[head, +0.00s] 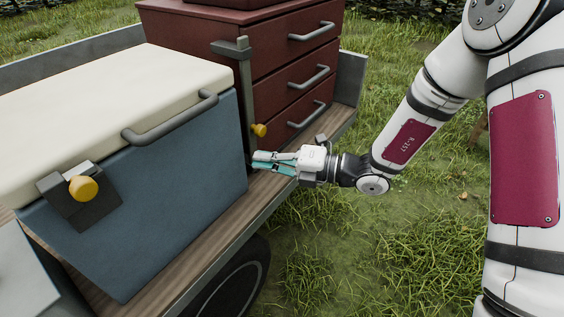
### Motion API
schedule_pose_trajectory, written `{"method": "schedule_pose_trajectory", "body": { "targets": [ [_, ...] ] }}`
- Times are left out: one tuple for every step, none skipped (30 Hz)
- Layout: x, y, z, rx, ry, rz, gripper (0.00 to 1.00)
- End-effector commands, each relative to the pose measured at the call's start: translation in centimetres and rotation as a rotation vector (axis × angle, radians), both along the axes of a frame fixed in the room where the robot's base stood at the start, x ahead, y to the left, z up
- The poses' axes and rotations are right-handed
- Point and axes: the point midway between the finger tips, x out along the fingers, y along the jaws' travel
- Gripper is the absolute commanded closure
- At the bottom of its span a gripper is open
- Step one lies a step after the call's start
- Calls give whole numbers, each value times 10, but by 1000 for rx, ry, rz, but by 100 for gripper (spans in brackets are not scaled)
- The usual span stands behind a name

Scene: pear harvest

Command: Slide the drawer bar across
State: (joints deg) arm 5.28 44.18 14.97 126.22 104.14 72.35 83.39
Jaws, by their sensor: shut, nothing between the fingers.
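The drawer bar (246,100) is a grey upright bar at the left front edge of the dark red drawer chest (270,65). Its top has a wider grey block, and a yellow knob (259,130) sits low on it. The bar's lower end is partly hidden by my gripper and the cooler. My gripper (256,162) is shut and empty, with teal fingertips pointing left. In the picture it is just below the yellow knob, near the bar's lower end. I cannot tell whether it touches the bar. The chest's drawers look closed, each with a grey handle.
A blue cooler (150,200) with a cream lid, grey handle and yellow-knobbed latch (83,189) stands left of the chest. Both rest on a wooden cart bed (262,200) with a grey edge and a wheel (230,290) below. Open grass lies to the right.

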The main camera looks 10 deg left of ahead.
Motion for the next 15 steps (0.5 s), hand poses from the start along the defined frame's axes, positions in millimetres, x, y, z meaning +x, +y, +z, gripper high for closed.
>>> {"method": "schedule_pose_trajectory", "body": {
  "targets": [
    [1, 11, -3, -1, -1, 5, 100],
    [2, 17, -3, 0, -2, 4, 100],
    [3, 25, -4, -1, -1, 5, 100],
    [5, 30, -4, 1, -2, 5, 100],
    [6, 35, -4, 0, -3, 5, 100],
    [12, 33, -3, -1, -5, -2, 100],
    [17, 29, -1, 0, -5, -2, 100],
    [21, 26, 0, -1, -4, -4, 100],
    [25, 23, 1, -1, -4, -2, 100],
    [28, 22, 2, 0, -3, -1, 100],
    [30, 21, 3, 0, -2, -1, 100],
    [33, 19, 4, 0, -3, -1, 100],
    [35, 18, 5, 0, -2, -1, 100],
    [37, 17, 6, -1, -2, -1, 100],
    [38, 16, 6, -1, -2, 0, 100]
  ]
}}
